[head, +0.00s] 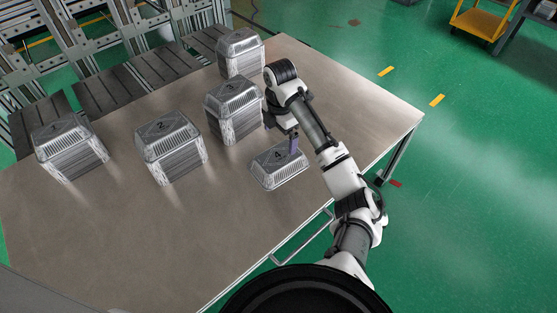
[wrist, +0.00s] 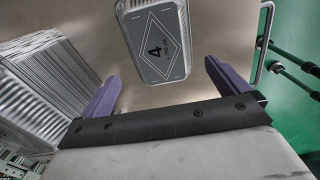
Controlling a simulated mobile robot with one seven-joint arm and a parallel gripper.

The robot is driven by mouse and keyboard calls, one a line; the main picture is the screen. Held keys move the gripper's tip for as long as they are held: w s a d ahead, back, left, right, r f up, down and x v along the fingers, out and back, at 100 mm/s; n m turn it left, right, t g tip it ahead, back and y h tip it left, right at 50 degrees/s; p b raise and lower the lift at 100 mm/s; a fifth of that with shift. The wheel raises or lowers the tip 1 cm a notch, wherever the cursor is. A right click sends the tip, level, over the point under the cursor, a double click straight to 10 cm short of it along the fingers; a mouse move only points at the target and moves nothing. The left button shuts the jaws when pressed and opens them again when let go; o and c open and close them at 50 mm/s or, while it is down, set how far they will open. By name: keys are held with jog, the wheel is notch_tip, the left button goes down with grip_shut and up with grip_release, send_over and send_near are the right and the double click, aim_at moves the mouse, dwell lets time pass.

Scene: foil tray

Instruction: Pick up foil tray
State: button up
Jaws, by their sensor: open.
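A single low foil tray (head: 278,168) marked 4 lies on the table near its right front edge. In the wrist view the tray (wrist: 155,38) shows its dark label at the top middle, ahead of and between my fingers. My gripper (head: 293,142) is above the tray in the head view. In the wrist view its two purple fingers (wrist: 163,92) are spread wide with nothing between them. I cannot tell from these views how high the fingertips are above the tray.
Several tall tray stacks stand on the table (head: 120,235): one marked 1 (head: 70,160), one marked 2 (head: 172,160), one marked 3 (head: 233,120) close left of my gripper, and one at the back (head: 240,60). The front left of the table is clear.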

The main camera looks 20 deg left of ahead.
aim_at(278, 156)
notch_tip(278, 156, down, 9)
jog(key=shift+a+r+p, duration=0.1)
jog(key=shift+p, duration=0.45)
jog(key=shift+c, duration=0.3)
jog(key=c, duration=0.6)
